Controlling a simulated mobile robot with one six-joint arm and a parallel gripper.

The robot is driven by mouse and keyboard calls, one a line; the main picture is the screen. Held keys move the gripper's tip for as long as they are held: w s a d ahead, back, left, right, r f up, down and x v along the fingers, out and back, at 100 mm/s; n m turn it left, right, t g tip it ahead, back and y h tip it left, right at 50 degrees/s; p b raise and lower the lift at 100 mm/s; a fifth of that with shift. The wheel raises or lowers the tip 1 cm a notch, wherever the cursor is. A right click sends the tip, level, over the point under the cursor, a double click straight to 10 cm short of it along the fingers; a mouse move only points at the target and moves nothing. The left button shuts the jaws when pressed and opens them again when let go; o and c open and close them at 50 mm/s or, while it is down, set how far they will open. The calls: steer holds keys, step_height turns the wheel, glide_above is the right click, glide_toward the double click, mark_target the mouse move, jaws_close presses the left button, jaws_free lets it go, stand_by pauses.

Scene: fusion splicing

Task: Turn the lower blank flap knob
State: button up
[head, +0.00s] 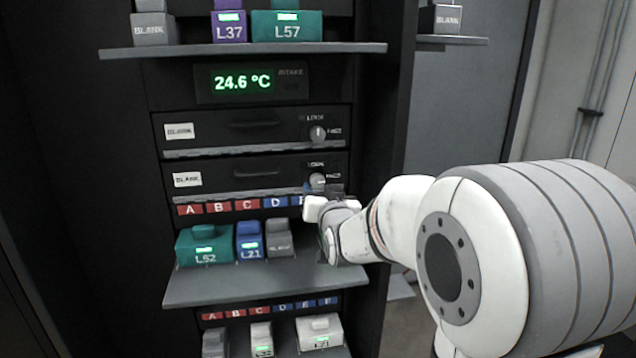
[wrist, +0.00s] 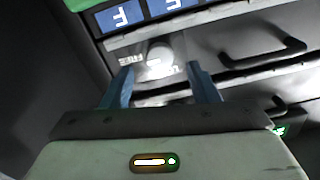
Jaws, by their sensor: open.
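The lower blank flap (head: 262,171) is a dark panel with a white BLANK label at its left end. Its round pale knob (head: 317,180) is at the right end, next to small LOCK and FREE lettering. In the wrist view the knob (wrist: 159,56) shows brightly lit, upside down, between and slightly beyond the fingertips. My gripper (wrist: 160,72) is open, with one blue finger on each side of the knob; I see no contact. In the head view my gripper (head: 322,192) is just below and in front of the knob. The knob's pointer is unclear.
The upper blank flap (head: 280,120) with its own knob (head: 317,133) is above. A shelf (head: 262,287) below holds a green L52 block (head: 204,246), a blue L21 block (head: 249,243) and a grey block (head: 280,240). A flap handle (wrist: 275,55) sticks out beside the knob.

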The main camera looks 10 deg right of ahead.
mark_target(318, 182)
steer(key=shift+w+p, duration=0.45)
steer(key=shift+w, duration=1.35)
steer(key=shift+c, duration=0.2)
steer(key=c, duration=0.9)
steer(key=shift+c, duration=0.2)
